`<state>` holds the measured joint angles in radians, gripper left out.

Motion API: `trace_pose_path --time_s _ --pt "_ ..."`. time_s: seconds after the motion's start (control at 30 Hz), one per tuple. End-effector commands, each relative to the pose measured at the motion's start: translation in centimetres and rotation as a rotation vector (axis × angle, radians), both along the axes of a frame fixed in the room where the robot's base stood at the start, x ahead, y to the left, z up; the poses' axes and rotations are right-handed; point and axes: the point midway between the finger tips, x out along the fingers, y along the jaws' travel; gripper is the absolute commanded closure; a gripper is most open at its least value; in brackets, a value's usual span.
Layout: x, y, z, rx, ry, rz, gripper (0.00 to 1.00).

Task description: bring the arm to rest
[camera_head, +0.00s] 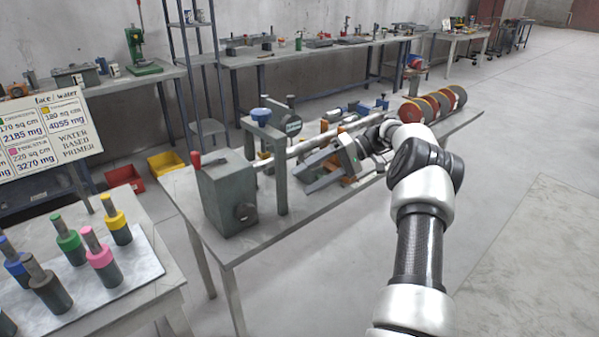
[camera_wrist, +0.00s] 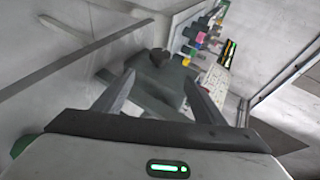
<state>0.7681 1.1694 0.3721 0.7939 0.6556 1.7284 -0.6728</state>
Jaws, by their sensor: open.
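My arm reaches forward over the middle table in the head view, bent at the elbow. My gripper (camera_head: 318,173) is above the table, its two fingers pointing left towards the grey box-shaped housing (camera_head: 228,195) of the positioner. In the wrist view my gripper (camera_wrist: 158,95) shows its fingers spread apart with nothing held between them. The dark housing (camera_wrist: 158,88) shows beyond and between the fingers there. A long metal rod (camera_head: 305,146) runs from the housing, behind my gripper. Whether the gripper touches the rod or frame cannot be told.
A frame with a blue knob (camera_head: 261,115) and a dial gauge (camera_head: 291,125) stands beside the housing. Coloured cylinders (camera_head: 98,258) stand on a plate at lower left. The floor on the right is clear.

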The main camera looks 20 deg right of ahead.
Motion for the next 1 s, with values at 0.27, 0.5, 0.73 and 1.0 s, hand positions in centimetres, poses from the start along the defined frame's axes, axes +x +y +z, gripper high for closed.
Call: trace_pose_path --time_s 0.27,0.5,0.73,1.0 --pt "0.0 1.4 1.0 -0.034 0.013 0.017 0.36" --pt "-2.5 9.7 5.7 -0.299 0.097 0.091 0.36" --pt "-9.5 16.1 9.4 -0.610 0.116 0.102 0.36" --pt "-20.5 19.4 11.2 -0.904 0.033 0.047 0.36"
